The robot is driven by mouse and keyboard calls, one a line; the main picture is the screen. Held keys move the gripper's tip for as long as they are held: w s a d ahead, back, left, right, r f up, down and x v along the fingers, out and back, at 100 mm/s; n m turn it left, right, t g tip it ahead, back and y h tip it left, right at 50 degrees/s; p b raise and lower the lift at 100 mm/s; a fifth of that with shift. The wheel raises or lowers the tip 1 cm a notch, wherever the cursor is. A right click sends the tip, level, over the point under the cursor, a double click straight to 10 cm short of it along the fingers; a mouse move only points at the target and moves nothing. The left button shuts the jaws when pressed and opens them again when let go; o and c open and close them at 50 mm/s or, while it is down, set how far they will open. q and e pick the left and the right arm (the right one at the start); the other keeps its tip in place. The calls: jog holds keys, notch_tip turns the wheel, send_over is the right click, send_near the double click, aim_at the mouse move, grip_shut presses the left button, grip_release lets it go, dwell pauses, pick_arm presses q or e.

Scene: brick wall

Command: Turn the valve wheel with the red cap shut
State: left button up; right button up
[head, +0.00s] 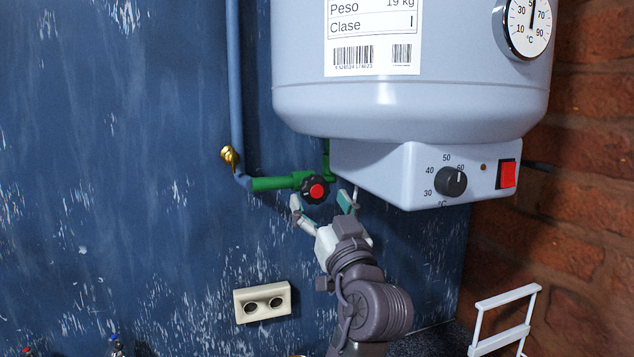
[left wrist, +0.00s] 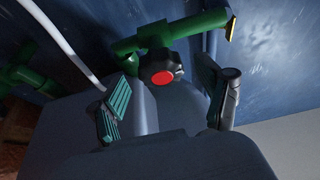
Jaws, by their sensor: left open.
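The valve wheel (head: 315,190) is black and knobbed with a red cap, on a green pipe fitting (head: 275,183) under the left side of the water heater. My left gripper (head: 323,203) is open just below the wheel, with its fingers pointing up towards it. In the left wrist view the wheel (left wrist: 160,70) shows beyond and between the two spread fingers of my left gripper (left wrist: 168,102). No finger visibly touches the wheel. My right gripper is in neither view.
The water heater (head: 400,105) hangs above, with its control box (head: 425,178) close to the right of the wheel. A blue pipe (head: 236,90) and a brass fitting (head: 229,156) are to the left. A wall socket (head: 263,303) and a white rack (head: 503,320) are lower down.

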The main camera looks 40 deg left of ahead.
pick_arm(q)
jog(key=shift+x, duration=0.9)
jog(key=shift+a+r+p, duration=0.1)
jog(key=shift+a+p, duration=0.05)
jog(key=shift+p, duration=0.15)
jog(key=shift+w, duration=0.1)
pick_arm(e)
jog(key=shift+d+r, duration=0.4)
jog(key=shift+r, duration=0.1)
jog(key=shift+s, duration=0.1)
pick_arm(q)
jog(key=c, duration=1.1)
jog(key=shift+m+t+h, duration=0.4)
jog(key=shift+m+t, duration=0.3)
jog(key=shift+m, duration=0.5)
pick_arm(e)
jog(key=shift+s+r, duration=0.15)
pick_arm(q)
jog(key=shift+c, duration=0.2)
jog(key=o, duration=1.1)
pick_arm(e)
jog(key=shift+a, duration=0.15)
